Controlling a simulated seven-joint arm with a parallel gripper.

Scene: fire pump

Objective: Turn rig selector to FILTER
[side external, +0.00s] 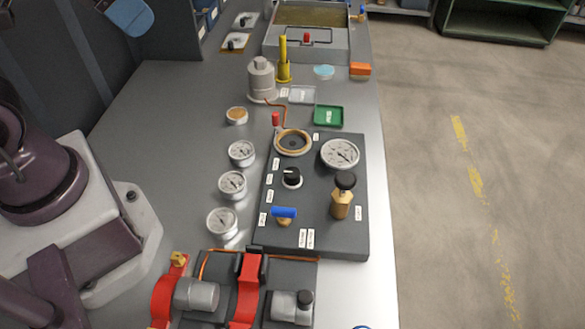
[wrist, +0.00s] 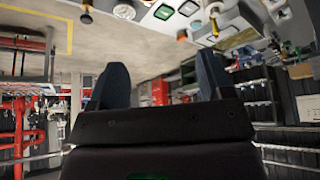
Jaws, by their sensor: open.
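The rig selector (side external: 291,177) is a small black knob with a white mark on its top, set in a pale ring on the dark panel (side external: 315,235). It stands upright at the panel's left side in the side external view. The small white labels beside it are too small to read, so its setting cannot be told. My gripper (wrist: 160,78) shows in the wrist view with two dark blue fingers apart and nothing between them. It is away from the panel.
Around the selector are a blue-handled valve (side external: 284,212), a brass valve with black knob (side external: 343,195), a large gauge (side external: 340,153) and a brass-rimmed ring (side external: 293,141). Several gauges line the panel's left. Red clamps (side external: 247,290) stand in front. The bench's left middle (side external: 165,120) is clear.

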